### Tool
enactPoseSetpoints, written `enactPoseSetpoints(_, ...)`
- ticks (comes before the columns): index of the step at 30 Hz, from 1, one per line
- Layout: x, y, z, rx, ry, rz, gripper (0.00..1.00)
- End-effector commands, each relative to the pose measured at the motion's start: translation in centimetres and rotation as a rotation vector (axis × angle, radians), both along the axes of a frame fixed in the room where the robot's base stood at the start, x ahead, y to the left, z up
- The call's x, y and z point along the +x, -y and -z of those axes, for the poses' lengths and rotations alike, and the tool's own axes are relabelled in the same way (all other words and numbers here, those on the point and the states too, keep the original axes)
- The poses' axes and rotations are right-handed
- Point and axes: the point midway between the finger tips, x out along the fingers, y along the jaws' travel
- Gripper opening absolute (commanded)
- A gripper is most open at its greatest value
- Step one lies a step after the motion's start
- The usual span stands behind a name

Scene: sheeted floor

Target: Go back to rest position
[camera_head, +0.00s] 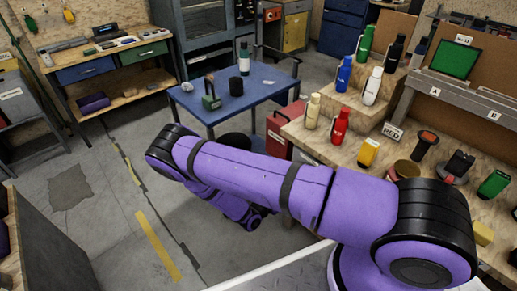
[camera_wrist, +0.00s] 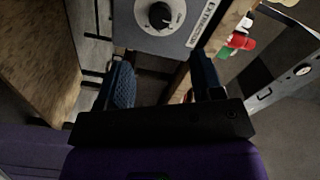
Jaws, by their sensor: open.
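My gripper (camera_wrist: 163,64) shows in the wrist view with its two dark padded fingers spread wide apart. Nothing is held between them. Past the fingertips is a grey panel (camera_wrist: 135,38) with a round black dial (camera_wrist: 159,16) and a white label (camera_wrist: 206,24); it is apart from the fingers. In the head view my purple arm stretches left across the picture and folds back down under itself. The gripper itself is hidden there behind the arm.
A wooden bench (camera_head: 300,134) at right carries several bottles and tools. A red case (camera_head: 284,128) stands between them. Floor at left (camera_head: 90,165) is clear.

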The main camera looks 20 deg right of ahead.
Motion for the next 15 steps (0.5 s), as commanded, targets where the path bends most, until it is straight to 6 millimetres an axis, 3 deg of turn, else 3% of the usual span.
enactPoseSetpoints(5, 0.1, -0.1, -0.3, 0.008, 0.012, 0.009, 0.61)
enactPoseSetpoints(8, 0.5, -0.4, -1.5, 0.041, 0.063, 0.041, 0.61)
enactPoseSetpoints(15, 1.9, -1.8, -7.5, 0.199, 0.323, 0.215, 0.61)
